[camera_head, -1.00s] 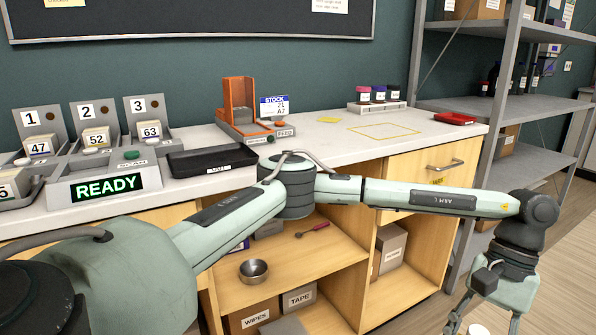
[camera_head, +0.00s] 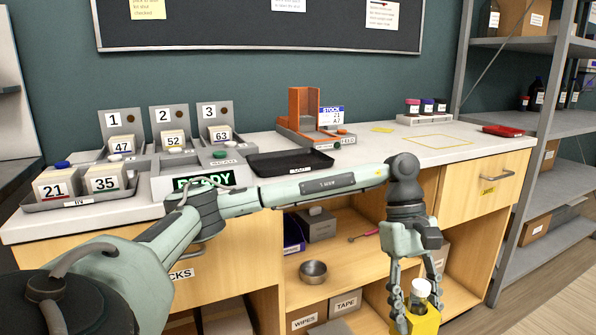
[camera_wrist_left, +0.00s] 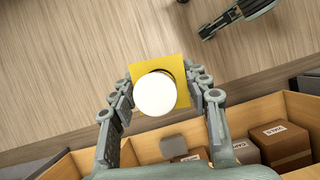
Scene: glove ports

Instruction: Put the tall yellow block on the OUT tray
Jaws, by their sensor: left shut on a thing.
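My left gripper (camera_head: 411,290) is shut on the yellow block (camera_head: 424,322), which hangs low in front of the bench's open shelves. The block's lower end is cut off in the head view. The black OUT tray (camera_head: 262,168) lies on the bench, up and left of the gripper, and looks empty.
An orange feeder (camera_head: 304,108) stands behind the OUT tray. The IN tray (camera_head: 62,202) holds blocks 21 and 35. Numbered stands with blocks are at the back left. The bench edge lies between gripper and tray.

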